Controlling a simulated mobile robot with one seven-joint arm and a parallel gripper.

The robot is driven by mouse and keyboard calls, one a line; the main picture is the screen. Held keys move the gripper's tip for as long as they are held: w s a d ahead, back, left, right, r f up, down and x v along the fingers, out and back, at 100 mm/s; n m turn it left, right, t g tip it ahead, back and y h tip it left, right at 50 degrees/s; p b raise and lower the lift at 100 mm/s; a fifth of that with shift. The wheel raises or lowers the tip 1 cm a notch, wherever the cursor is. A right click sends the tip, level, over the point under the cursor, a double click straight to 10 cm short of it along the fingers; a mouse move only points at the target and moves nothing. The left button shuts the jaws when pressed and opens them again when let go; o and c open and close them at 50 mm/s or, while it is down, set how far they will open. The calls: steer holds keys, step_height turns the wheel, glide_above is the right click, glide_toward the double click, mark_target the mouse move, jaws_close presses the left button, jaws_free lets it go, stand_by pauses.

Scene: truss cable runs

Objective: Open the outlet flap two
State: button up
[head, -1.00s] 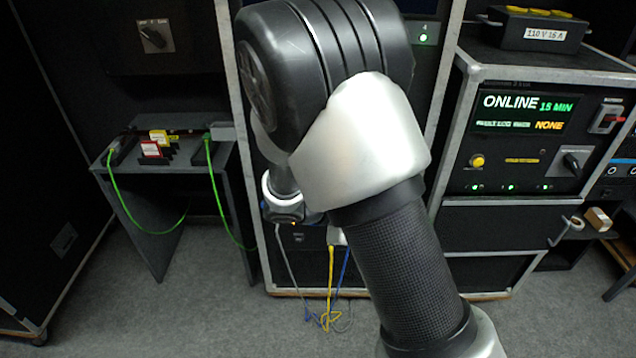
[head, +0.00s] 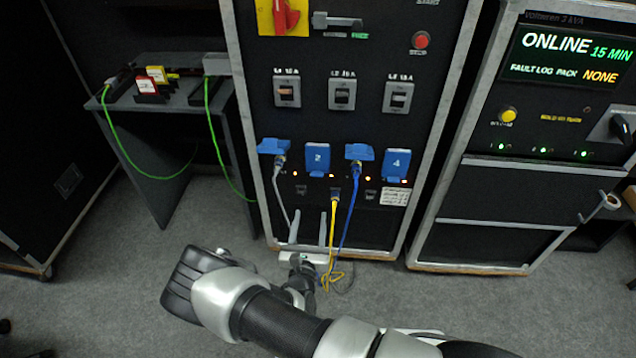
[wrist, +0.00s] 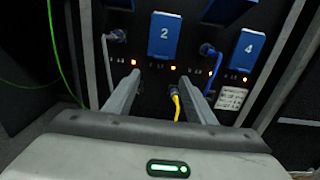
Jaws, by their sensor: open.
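Outlet flap two (head: 317,159) is a blue cover marked 2 on the black panel, hanging shut. It also shows shut in the wrist view (wrist: 164,35). My gripper (head: 309,222) is open and empty, low in front of the panel and below flap two. In the wrist view my gripper (wrist: 168,84) has its two fingers apart and pointing at the panel, with flap two above and between their tips. No finger touches the flap as far as I can see.
Flap four (head: 397,164) is shut. The flaps at one (head: 272,146) and three (head: 359,152) are raised over plugged cables. A yellow cable (head: 333,215) and blue cable (head: 350,205) hang close to my fingers. Three breakers sit above. A grey side table (head: 190,95) stands left.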

steer(key=b, duration=0.3)
glide_toward(317, 162)
steer(key=w+f, duration=0.4)
steer(key=w, duration=0.1)
steer(key=shift+w+d, duration=0.15)
steer(key=shift+w, duration=0.1)
steer(key=shift+f, duration=0.15)
jaws_close()
